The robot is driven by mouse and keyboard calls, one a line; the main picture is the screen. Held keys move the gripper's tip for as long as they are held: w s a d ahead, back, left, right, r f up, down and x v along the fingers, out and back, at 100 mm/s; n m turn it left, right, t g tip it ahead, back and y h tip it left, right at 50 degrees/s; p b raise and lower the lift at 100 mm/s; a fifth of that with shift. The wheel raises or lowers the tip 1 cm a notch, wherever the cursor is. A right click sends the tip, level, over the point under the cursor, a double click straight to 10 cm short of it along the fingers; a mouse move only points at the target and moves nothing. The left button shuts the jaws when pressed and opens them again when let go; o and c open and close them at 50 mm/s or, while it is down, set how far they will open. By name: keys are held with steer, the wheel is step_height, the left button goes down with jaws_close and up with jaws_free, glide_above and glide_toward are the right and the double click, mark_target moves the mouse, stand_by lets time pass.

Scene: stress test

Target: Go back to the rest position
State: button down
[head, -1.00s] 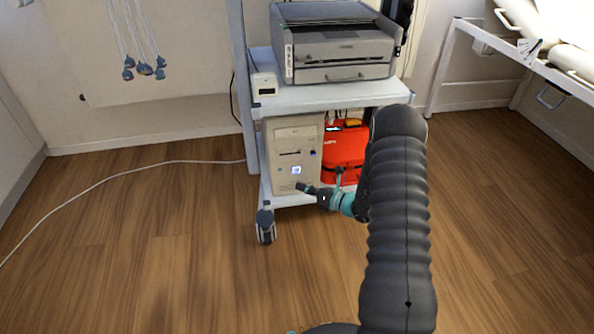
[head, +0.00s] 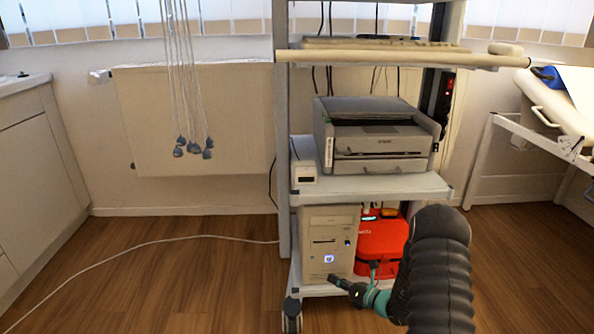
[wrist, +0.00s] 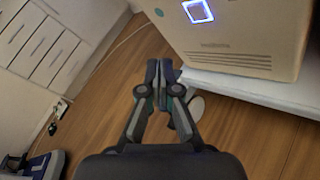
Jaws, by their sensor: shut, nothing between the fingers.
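My gripper (head: 345,285) is in front of the lower part of the wheeled cart, near the beige computer tower (head: 331,246). In the wrist view my gripper (wrist: 159,72) has its fingers together with nothing between them. The fingers point over the wooden floor, to the left of the tower's lower corner. The tower also shows in the wrist view (wrist: 245,40) with a lit blue-white square button. My arm covers the lower right part of the cart in the head view.
The cart's middle shelf (head: 372,186) carries a grey printer (head: 380,145). A red case (head: 380,245) sits beside the tower. A white cable (head: 130,252) crosses the floor at left. White cabinets (head: 40,170) stand at left and a white-framed bed (head: 520,165) at right. Floor at left is largely open.

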steer(key=s+a+f+n+g+y, duration=0.1)
steer(key=s+a+f+n+g, duration=0.25)
steer(key=s+n, duration=0.2)
steer(key=s+a+r+n+g+h, duration=0.1)
steer(key=s+r+n+g, duration=0.3)
steer(key=s+n, duration=0.15)
steer(key=s+a+r+n+g, duration=0.1)
steer(key=s+r+n+g, duration=0.3)
steer(key=s, duration=0.3)
steer(key=s+d+r+n+t+h+p, duration=0.1)
steer(key=s+r+n+t+h, duration=0.1)
steer(key=s+r+n, duration=0.4)
steer(key=s+d+r+n+t+h+p, duration=0.1)
steer(key=s+r+n+h, duration=0.4)
steer(key=r, duration=1.1)
steer(key=s+d+r+n+t+h+p, duration=0.2)
steer(key=s+d+r+n+h+p, duration=0.1)
steer(key=s+r+n, duration=0.4)
step_height(320, 180, up, 4)
steer(key=shift+s+r+n+t+h, duration=0.35)
steer(key=shift+s+h, duration=0.35)
steer(key=shift+s, duration=0.45)
